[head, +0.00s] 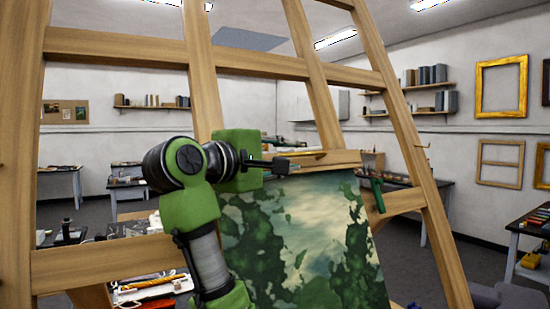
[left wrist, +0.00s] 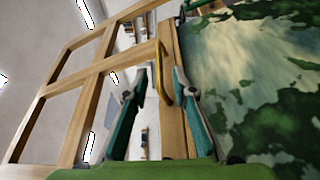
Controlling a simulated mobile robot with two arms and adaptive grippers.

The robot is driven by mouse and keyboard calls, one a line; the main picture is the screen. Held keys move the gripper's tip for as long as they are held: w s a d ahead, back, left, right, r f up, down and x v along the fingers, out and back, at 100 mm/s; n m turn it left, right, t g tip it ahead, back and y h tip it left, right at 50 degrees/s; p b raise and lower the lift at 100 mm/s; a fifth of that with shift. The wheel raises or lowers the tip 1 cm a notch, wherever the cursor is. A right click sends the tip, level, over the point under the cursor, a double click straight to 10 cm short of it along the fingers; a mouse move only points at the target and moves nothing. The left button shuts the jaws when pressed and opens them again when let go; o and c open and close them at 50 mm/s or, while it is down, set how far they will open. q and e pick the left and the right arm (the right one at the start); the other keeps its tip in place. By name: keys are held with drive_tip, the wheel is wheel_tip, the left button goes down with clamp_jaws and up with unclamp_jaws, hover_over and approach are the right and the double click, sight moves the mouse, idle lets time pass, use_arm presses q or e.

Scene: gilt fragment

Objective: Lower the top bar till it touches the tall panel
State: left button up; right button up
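The tall panel (head: 310,215), painted in mottled greens with a pale patch, stands in a large wooden easel. The top bar (head: 335,159), a pale wooden strip, runs across just above its upper edge. In the left wrist view the bar (left wrist: 171,125) lies beside the panel (left wrist: 262,75); I cannot tell whether they touch. My left gripper (head: 283,165) is at the bar's left part. In the left wrist view its teal fingers (left wrist: 157,82) are spread, with the bar and a curved brass piece (left wrist: 161,78) between them. My right gripper is not seen.
The easel's uprights (head: 205,80) and crossbars (head: 115,45) stand close around my left arm. A green piece (head: 377,194) sits by the panel's right edge; I cannot tell what it is. Worktables (head: 525,225) stand behind.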

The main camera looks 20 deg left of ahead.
use_arm(q)
drive_tip(key=shift+v, duration=2.35)
